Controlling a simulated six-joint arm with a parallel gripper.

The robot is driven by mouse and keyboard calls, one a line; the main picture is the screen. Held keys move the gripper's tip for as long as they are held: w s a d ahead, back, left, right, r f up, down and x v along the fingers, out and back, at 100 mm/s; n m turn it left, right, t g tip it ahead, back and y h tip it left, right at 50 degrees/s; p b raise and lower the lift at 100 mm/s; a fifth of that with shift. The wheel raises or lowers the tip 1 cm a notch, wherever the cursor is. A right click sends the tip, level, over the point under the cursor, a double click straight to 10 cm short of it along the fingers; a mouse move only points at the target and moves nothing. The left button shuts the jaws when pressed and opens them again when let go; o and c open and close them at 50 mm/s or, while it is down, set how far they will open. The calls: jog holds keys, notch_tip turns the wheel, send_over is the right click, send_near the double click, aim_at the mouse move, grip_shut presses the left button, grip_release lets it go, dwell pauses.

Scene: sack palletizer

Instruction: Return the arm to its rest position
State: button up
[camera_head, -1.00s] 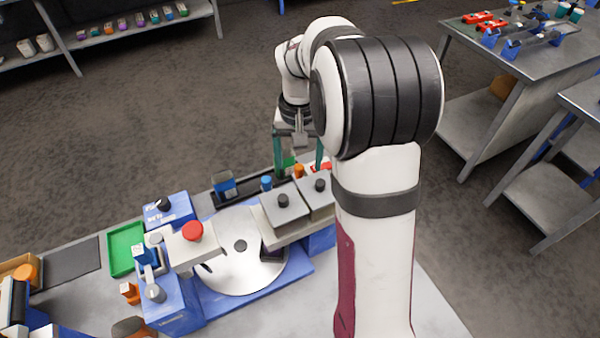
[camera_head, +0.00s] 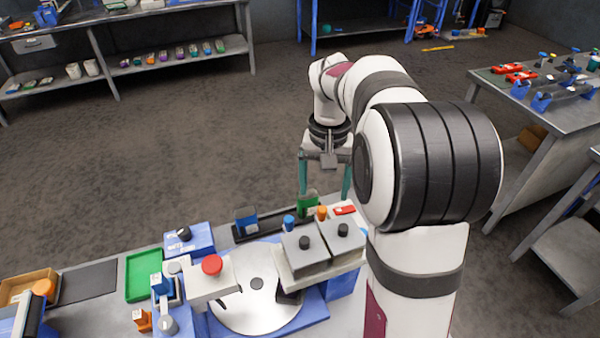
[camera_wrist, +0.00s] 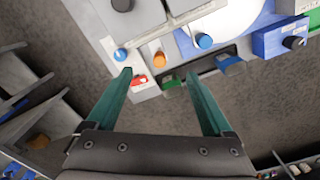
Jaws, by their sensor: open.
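My gripper (camera_head: 325,182) is at the far edge of the workbench in the head view, held above it with its two green fingers pointing down. The fingers are spread apart and nothing is between them. The open gripper also shows in the wrist view (camera_wrist: 160,85), with a small green block (camera_wrist: 171,82) and a red piece (camera_wrist: 139,81) on the bench below, near the fingertips. My arm rises on the right of the head view and reaches away over the bench.
The bench holds a round metal turntable (camera_head: 257,300), grey blocks with black knobs (camera_head: 304,256), a red button (camera_head: 211,265), a green tray (camera_head: 143,274) and a blue box (camera_head: 188,240). Another table (camera_head: 560,112) stands at the right, shelves (camera_head: 180,58) at the back left. Open floor lies beyond the bench.

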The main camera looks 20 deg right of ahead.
jog(key=s+a+r+n+t+y, duration=0.1)
jog(key=s+a+r+t, duration=0.3)
jog(key=s+a, duration=0.35)
jog(key=s+a+r+n+t+y, duration=0.1)
jog(key=s+a+r+t, duration=0.25)
jog(key=s+a, duration=0.4)
jog(key=s+f+m+g, duration=0.1)
jog(key=s+f+g, duration=0.6)
jog(key=s, duration=0.4)
jog(key=shift+d+f+m+g, duration=0.3)
jog(key=shift+f+g, duration=0.05)
jog(key=shift+f, duration=0.15)
jog(key=shift+w, duration=0.1)
